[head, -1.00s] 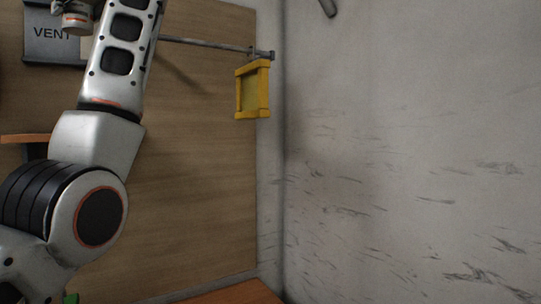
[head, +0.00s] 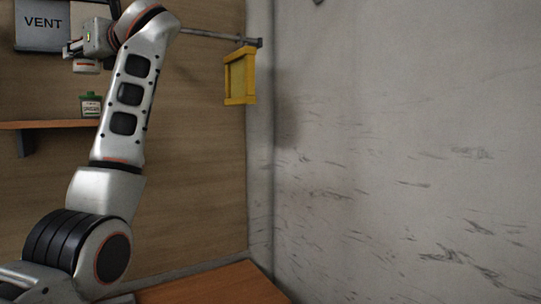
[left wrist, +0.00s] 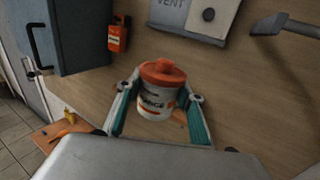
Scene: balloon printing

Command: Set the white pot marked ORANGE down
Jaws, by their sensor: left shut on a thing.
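The white pot with an orange lid (left wrist: 157,98) is held upright or nearly so between the teal finger pads of my left gripper (left wrist: 160,118). Its label is too small to read surely. In the head view the pot (head: 86,67) hangs below my left gripper (head: 80,48) at the upper left, in front of the wooden wall. It is above the level of an orange-brown shelf (head: 45,125) and apart from it. My right gripper is not in view.
A green-lidded pot (head: 91,105) stands on the shelf's right part. A grey VENT panel (head: 43,24) is on the wall above. A yellow frame (head: 239,76) hangs near the corner by a rod (head: 215,37). An orange bottle (left wrist: 117,38) hangs beside a dark cabinet (left wrist: 75,35).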

